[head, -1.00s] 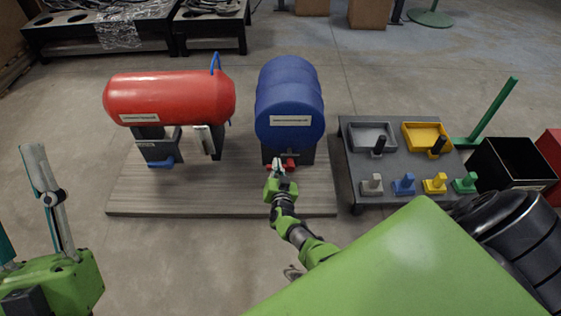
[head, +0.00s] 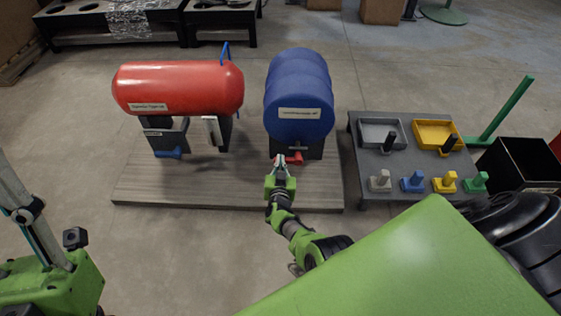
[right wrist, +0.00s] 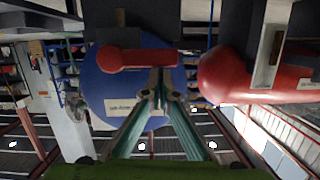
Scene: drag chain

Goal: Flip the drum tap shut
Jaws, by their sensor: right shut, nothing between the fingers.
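The blue drum (head: 299,85) lies on its side on a dark stand, its labelled end facing me. Its red tap (head: 294,158) is low on the front. In the right wrist view the red tap handle (right wrist: 140,58) lies crosswise in front of the drum (right wrist: 105,85). My right gripper (head: 281,163) is shut and empty at the tap. In the wrist view its fingertips (right wrist: 161,92) are close to the handle; whether they touch it I cannot tell. My left gripper (head: 35,225) is at the left edge, partly cut off, its opening unclear.
A red tank (head: 178,87) with a blue handle below it stands left of the drum on the same wooden platform (head: 230,190). A dark table (head: 360,160) with trays and coloured pegs stands right. A black bin (head: 515,168) is beyond it. The floor in front is clear.

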